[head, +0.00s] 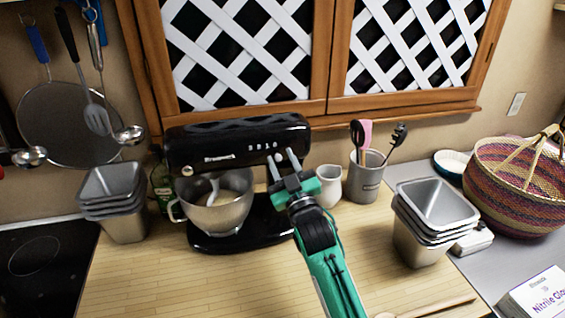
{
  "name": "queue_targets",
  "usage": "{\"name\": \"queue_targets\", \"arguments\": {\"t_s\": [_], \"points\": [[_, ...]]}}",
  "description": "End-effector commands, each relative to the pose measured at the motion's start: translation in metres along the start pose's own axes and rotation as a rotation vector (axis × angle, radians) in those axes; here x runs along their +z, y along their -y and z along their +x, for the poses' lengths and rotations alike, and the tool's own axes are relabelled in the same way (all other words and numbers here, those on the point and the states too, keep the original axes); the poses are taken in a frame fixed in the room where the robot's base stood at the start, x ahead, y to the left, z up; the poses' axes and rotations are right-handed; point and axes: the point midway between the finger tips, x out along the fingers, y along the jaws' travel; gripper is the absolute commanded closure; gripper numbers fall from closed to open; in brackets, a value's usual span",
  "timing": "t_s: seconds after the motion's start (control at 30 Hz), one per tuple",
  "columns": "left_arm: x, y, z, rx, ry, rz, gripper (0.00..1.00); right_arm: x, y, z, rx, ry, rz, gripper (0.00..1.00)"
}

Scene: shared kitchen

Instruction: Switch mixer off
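The black stand mixer (238,142) stands on the wooden counter against the back wall, with its metal bowl (214,208) under the head. A pale beater (213,188) hangs into the bowl. Small light marks or controls show along the mixer head's front. My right gripper (282,162) is at the right end of the mixer head, its two fingers apart with nothing seen between them. The fingers overlap the lower right of the head, and I cannot tell whether they touch it. They hide part of that end. My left gripper is out of view.
Stacked metal tins stand left (113,200) and right (432,220) of the mixer. A white jug (328,186) and a grey utensil crock (366,178) stand just right of my gripper. A woven basket (515,190) is far right. The front counter is mostly clear.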

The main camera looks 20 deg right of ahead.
Motion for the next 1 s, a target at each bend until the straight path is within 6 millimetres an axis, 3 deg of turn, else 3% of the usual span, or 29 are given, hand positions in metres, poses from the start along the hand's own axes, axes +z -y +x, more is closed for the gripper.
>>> {"name": "queue_targets", "arguments": {"t_s": [0.17, 0.5, 0.7, 1.0], "points": [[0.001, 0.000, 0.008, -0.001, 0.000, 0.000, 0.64, 0.003, 0.001, -0.016, 0.000, 0.000, 0.000, 0.65], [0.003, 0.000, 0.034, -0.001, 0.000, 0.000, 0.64, 0.005, 0.001, -0.087, 0.000, 0.003, 0.000, 0.65], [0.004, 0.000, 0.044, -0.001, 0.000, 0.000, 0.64, 0.004, -0.001, -0.120, 0.001, 0.003, 0.001, 0.65], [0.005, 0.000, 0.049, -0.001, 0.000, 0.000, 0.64, 0.001, -0.002, -0.138, 0.002, 0.001, 0.000, 0.65]]}}
